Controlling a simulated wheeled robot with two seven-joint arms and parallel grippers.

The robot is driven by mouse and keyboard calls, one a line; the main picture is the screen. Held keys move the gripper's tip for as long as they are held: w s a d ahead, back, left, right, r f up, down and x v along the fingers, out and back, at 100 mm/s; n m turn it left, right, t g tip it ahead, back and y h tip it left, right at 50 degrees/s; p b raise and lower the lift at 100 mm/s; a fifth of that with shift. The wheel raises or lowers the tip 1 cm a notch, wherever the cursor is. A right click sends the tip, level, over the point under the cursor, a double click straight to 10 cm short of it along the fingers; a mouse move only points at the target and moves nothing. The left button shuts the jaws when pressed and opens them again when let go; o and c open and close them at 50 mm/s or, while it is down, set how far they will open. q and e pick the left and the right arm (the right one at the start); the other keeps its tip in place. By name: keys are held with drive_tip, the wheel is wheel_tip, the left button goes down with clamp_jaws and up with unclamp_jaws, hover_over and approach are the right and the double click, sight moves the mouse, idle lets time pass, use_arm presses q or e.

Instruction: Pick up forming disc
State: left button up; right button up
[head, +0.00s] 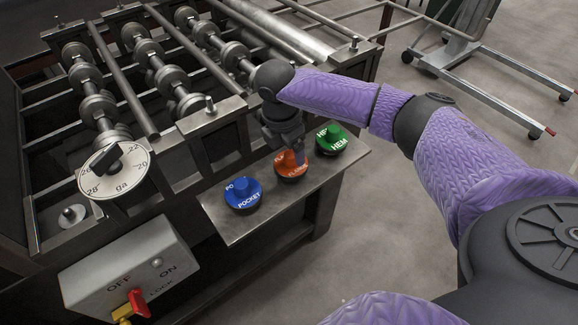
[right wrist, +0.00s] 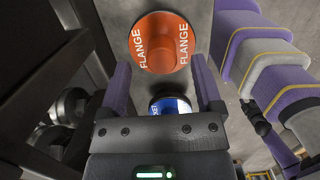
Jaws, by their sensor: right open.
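Three round forming discs with raised knobs stand in a row on a grey shelf (head: 250,222). The blue disc (head: 242,199) reads POCKET, the orange disc (head: 289,171) FLANGE and the green disc (head: 332,145) HEM. My right gripper (head: 288,148) points down over the orange disc and hides part of its top. In the right wrist view its two fingers (right wrist: 161,72) are apart with nothing held. The orange disc (right wrist: 160,42) lies just beyond the fingertips there, and part of the blue disc (right wrist: 170,106) shows between the fingers. My left gripper is not in view.
The forming machine (head: 222,132) with rollers and bars rises directly behind the shelf. A gauge dial (head: 114,172) and a switch box (head: 128,268) sit at left. A wheeled cart (head: 470,50) stands at the back right. The floor right of the shelf is open.

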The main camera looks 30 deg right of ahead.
sight(291, 164)
drive_tip(key=shift+s+d+f+b, duration=0.1)
drive_tip(key=shift+f+b, duration=0.1)
drive_tip(key=shift+f, duration=0.45)
drive_tip(key=shift+d+f+b, duration=0.1)
drive_tip(key=shift+f+b, duration=0.05)
drive_tip(key=shift+f, duration=0.45)
clamp_jaws()
